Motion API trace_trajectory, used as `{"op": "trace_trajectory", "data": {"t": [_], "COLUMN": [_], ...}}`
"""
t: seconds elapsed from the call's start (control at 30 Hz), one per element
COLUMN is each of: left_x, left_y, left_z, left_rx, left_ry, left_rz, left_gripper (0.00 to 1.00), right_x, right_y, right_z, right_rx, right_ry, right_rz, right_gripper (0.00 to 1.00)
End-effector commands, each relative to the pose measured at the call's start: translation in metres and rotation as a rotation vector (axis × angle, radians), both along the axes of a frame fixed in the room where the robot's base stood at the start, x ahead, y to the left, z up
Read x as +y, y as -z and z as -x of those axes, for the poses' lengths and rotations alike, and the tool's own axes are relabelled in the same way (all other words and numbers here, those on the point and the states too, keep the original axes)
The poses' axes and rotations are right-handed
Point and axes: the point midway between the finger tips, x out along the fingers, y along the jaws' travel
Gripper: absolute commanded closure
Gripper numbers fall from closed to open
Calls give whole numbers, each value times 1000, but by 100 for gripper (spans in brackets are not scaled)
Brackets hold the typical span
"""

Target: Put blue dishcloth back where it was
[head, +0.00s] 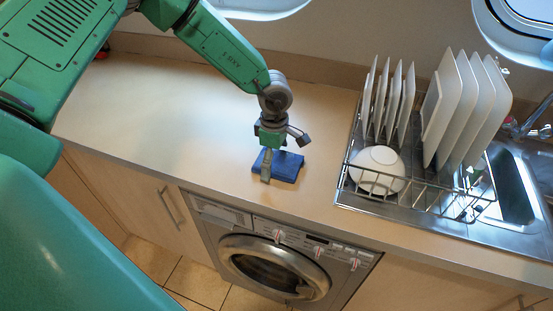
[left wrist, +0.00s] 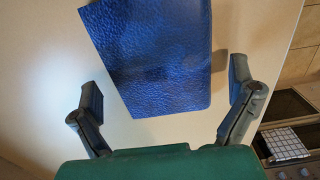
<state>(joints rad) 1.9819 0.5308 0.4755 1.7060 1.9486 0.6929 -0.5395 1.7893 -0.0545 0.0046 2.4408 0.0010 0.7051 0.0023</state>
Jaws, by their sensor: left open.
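The blue dishcloth (head: 285,166) lies flat and folded on the worktop (head: 190,120), above the washing machine. It also fills the upper middle of the left wrist view (left wrist: 155,55). My left gripper (head: 278,160) is right over the cloth in the head view. In the left wrist view my left gripper (left wrist: 165,100) has its fingers spread wide, one on each side of the cloth's near end, with nothing held between them. I cannot tell whether a finger touches the cloth. My right gripper is not in view.
A wire dish rack (head: 425,190) with white plates (head: 465,105) and a white bowl (head: 377,170) stands to the right, beside the sink (head: 510,185). The washing machine (head: 275,255) sits below the front edge. The worktop left of the cloth is clear.

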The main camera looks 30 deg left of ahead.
Motion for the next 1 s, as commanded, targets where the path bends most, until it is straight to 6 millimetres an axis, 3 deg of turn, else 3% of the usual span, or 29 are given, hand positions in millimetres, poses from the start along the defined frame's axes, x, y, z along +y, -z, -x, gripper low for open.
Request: {"op": "trace_trajectory", "data": {"t": [0.17, 0.4, 0.6, 0.8, 1.0], "left_x": [-1, -1, 0, 0, 0], "left_y": [-21, -74, -106, -120, -121], "left_z": [-1, 0, 0, 0, 1], "left_rx": [-3, -5, -2, -1, 0], "left_ry": [0, -1, 0, 0, 1], "left_rz": [1, 1, 1, 1, 0], "left_gripper": [1, 1, 1, 1, 1], "right_x": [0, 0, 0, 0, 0], "right_y": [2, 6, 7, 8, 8], "right_z": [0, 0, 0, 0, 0], "right_rx": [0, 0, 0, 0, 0], "right_ry": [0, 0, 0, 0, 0], "right_rz": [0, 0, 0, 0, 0], "right_gripper": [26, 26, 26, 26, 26]}}
